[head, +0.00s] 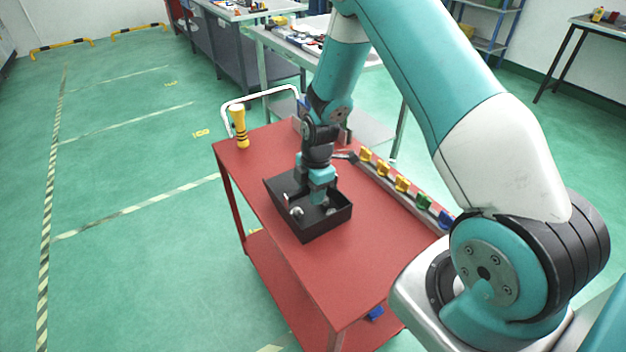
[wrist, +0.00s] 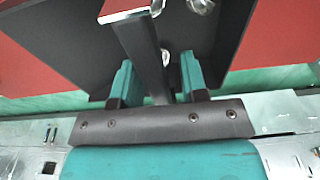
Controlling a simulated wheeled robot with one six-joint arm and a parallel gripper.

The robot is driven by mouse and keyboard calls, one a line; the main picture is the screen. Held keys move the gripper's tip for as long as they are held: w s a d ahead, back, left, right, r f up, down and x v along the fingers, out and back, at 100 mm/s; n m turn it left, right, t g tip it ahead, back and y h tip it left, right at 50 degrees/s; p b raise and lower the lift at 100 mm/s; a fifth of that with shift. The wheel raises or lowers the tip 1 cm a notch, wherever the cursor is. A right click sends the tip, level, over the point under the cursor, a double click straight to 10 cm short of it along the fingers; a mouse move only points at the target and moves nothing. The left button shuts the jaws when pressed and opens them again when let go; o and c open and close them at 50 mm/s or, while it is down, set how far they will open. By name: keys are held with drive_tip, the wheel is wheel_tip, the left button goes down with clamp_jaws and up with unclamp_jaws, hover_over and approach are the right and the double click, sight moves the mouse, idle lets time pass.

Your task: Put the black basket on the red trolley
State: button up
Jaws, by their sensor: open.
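The black basket (head: 325,228) sits on the top of the red trolley (head: 365,265) in the head view, with small shiny metal pieces (head: 296,211) inside. My gripper (head: 318,196) points down into the basket from above. In the wrist view my gripper's two teal fingers (wrist: 157,78) are apart, one on each side of a dark bar of the basket (wrist: 143,42). I cannot tell whether either finger touches the bar. The basket's dark walls (wrist: 75,50) and red trolley top (wrist: 28,62) also show there. The fingertips are partly hidden in the head view.
A grey workbench (head: 290,40) stands behind. The green floor at left is free.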

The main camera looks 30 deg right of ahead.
drive_tip(key=r, duration=0.4)
drive_tip(key=d+r+b, duration=0.1)
drive_tip(key=r, duration=0.2)
drive_tip(key=r+b, duration=0.1)
drive_tip(key=r, duration=0.3)
drive_tip(key=shift+d+r, duration=0.15)
drive_tip(key=shift+r, duration=0.15)
drive_tip(key=s+a+r+m+y, duration=0.1)
drive_tip(key=s+a+r+m, duration=0.2)
drive_tip(key=s+a+r, duration=0.2)
drive_tip(key=s+a+r+m+y, duration=0.1)
drive_tip(key=s+a+r+m, duration=0.3)
drive_tip(key=s+a, duration=0.3)
drive_tip(key=s+a+r+m, duration=0.4)
drive_tip(key=s+a+r, duration=0.2)
drive_tip(key=s, duration=0.6)
drive_tip(key=shift+s+a+r+y, duration=0.15)
drive_tip(key=shift+r+y, duration=0.25)
drive_tip(key=shift+r, duration=0.2)
drive_tip(key=shift+c, duration=0.3)
